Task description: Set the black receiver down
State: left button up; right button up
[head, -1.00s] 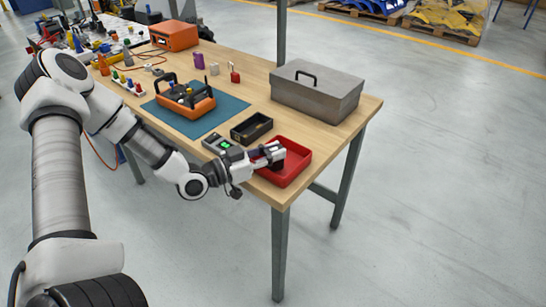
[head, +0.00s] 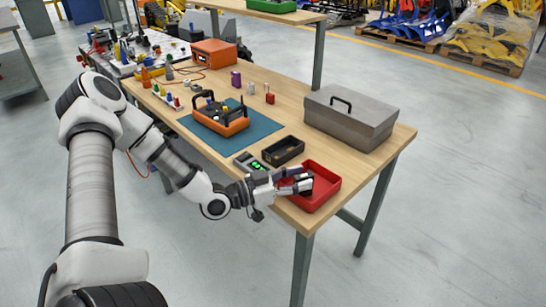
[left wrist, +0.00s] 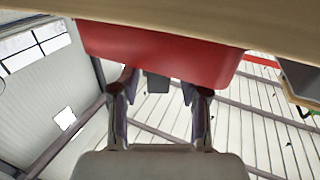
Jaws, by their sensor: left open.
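The black receiver (head: 307,184) shows as a small dark block in the red tray (head: 327,198) at the table's near right corner. My left gripper (head: 297,180) reaches over the tray's left wall with its fingers open on either side of the block. The fingers partly hide it. In the left wrist view, a dark block (left wrist: 157,82) stands between the two spread fingertips, beside the red tray wall (left wrist: 150,50). I cannot tell whether the fingers touch it. My right gripper is not in view.
An open black bin (head: 284,151) and a meter with a green display (head: 249,162) sit close to the tray. A grey toolbox (head: 352,117) stands behind it. An orange-and-black carrier (head: 222,122) rests on the teal mat (head: 262,128).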

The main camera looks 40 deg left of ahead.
pick_arm(q)
jog(key=p+v, duration=0.9)
jog(key=v, duration=0.1)
jog(key=shift+s, duration=0.25)
jog(key=shift+a, duration=0.1)
